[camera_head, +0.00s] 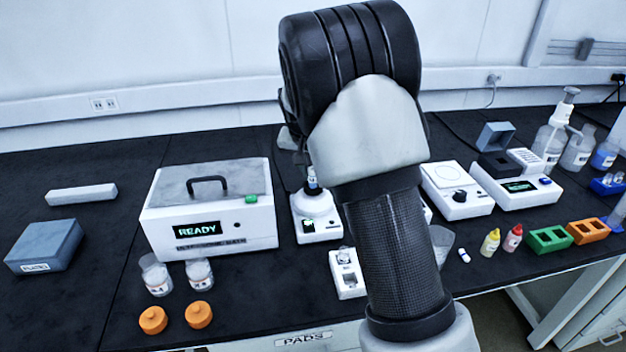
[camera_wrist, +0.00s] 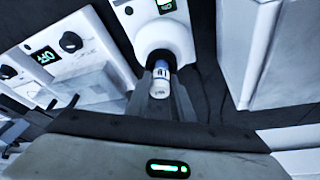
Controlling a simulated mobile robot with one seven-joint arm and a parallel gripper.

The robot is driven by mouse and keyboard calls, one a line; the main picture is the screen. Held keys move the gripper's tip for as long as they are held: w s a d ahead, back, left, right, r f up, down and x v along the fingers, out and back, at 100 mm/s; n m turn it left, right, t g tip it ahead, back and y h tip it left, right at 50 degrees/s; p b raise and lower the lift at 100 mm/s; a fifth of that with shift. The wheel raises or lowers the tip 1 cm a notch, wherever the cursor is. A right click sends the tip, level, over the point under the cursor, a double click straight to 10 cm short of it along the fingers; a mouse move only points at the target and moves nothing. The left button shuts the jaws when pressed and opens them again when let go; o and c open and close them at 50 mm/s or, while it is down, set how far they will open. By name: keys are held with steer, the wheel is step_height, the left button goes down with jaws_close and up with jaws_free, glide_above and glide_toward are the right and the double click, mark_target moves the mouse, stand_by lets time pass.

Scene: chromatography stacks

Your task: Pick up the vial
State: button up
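A small clear vial with a blue band (camera_head: 312,182) stands upright at the top of a white device with a rounded head (camera_head: 318,205), left of my arm in the head view. The vial (camera_wrist: 160,82) also shows in the wrist view, between the two dark fingers of my gripper (camera_wrist: 161,88). The fingers lie close along both sides of it. I cannot tell whether they touch it. In the head view my arm's dark wrist hides most of the gripper and the bench behind it.
The ultrasonic bath (camera_head: 208,212) stands left of the device. A white knobbed device (camera_head: 457,190) stands to the right. Beakers (camera_head: 156,276), orange caps (camera_head: 153,320) and a small white block (camera_head: 347,274) stand in front. Dark bench at front left is clear.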

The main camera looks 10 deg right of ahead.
jaws_close()
steer(key=shift+r, duration=0.1)
step_height(320, 180, up, 10)
steer(key=p, duration=0.3)
steer(key=shift+r, duration=0.15)
steer(key=shift+r+p, duration=2.2)
steer(key=shift+r, duration=0.6)
